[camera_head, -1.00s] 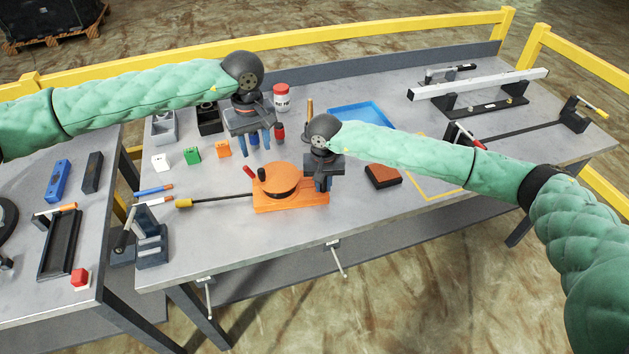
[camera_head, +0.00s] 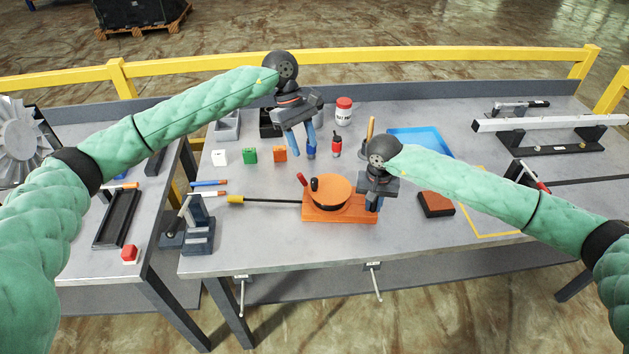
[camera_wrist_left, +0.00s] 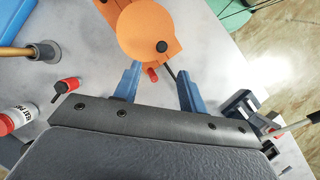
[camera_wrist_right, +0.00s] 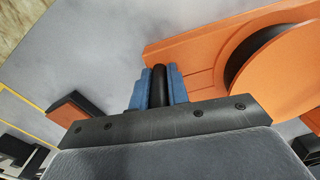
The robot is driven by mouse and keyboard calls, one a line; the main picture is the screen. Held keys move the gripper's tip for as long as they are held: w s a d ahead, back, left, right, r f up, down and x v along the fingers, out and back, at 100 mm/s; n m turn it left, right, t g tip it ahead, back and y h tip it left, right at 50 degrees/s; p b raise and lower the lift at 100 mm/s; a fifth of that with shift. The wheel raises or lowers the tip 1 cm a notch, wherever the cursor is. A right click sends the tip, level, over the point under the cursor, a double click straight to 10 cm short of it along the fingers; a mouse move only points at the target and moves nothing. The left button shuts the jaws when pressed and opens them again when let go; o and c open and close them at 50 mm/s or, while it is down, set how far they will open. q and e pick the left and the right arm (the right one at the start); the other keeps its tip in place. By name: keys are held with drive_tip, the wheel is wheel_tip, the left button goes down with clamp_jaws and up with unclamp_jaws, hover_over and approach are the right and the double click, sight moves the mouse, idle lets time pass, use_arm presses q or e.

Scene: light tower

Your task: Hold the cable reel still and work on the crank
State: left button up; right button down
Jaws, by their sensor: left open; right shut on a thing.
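The cable reel has an orange base (camera_head: 318,213) and a round orange drum (camera_head: 331,189). A black crank knob (camera_head: 314,185) stands at the drum's left edge; it also shows in the left wrist view (camera_wrist_left: 162,46). A red handle (camera_head: 302,179) sits just behind the base. My right gripper (camera_head: 372,205) is shut on a black upright post (camera_wrist_right: 160,85) at the base's right end. My left gripper (camera_head: 304,152) is open and empty above the table, behind the reel and apart from the knob. In the left wrist view, the drum (camera_wrist_left: 143,30) lies beyond its fingertips.
A black rod with a yellow end (camera_head: 236,199) runs left from the reel. A brown-topped block (camera_head: 436,204) lies right. A dark fixture (camera_head: 197,222) stands left.

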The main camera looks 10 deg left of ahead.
sight(314, 179)
use_arm(q)
drive_tip(key=shift+s+f, duration=0.1)
drive_tip(key=shift+s, duration=0.1)
drive_tip(key=shift+n, duration=0.3)
drive_tip(key=x, duration=1.1)
drive_tip(key=shift+s+f, duration=0.15)
drive_tip(key=shift+f, duration=0.25)
drive_tip(key=shift+c, duration=0.4)
clamp_jaws()
